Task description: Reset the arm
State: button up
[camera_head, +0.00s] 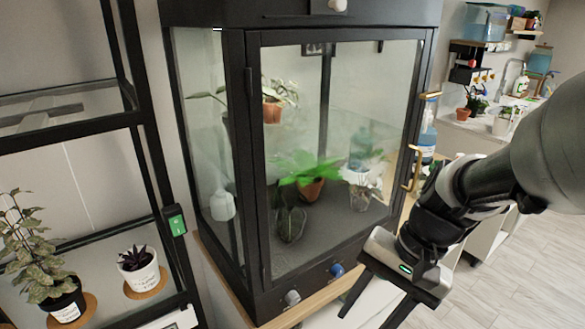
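My arm comes in from the right, and my gripper (364,319) hangs at the lower right, pointing down. Its two dark fingers are apart, with nothing seen between them; the tips are near the bottom edge of the picture. The gripper is in front of the lower right corner of a black-framed glass cabinet (244,150). I cannot tell whether it touches anything. The cabinet's glass door looks shut, with a brass handle (415,168) close to my arm on its right side.
Several potted plants stand inside the cabinet, including a bright green one (305,167). Knobs (337,270) sit below the door. A black shelf rack (150,130) with a leafy plant (38,245) and a white pot (142,273) is at left. Open floor (520,270) lies at right.

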notch_tip(320, 180, up, 24)
jog(key=s+d+n+t+h+p, duration=0.1)
jog(key=n+t+h+p, duration=0.3)
jog(key=p, duration=1)
jog(key=shift+d+r+n+t, duration=0.15)
jog(key=shift+r+n+t, duration=0.1)
jog(key=shift+n+t, duration=0.85)
jog(key=shift+s, duration=0.1)
jog(key=c, duration=0.3)
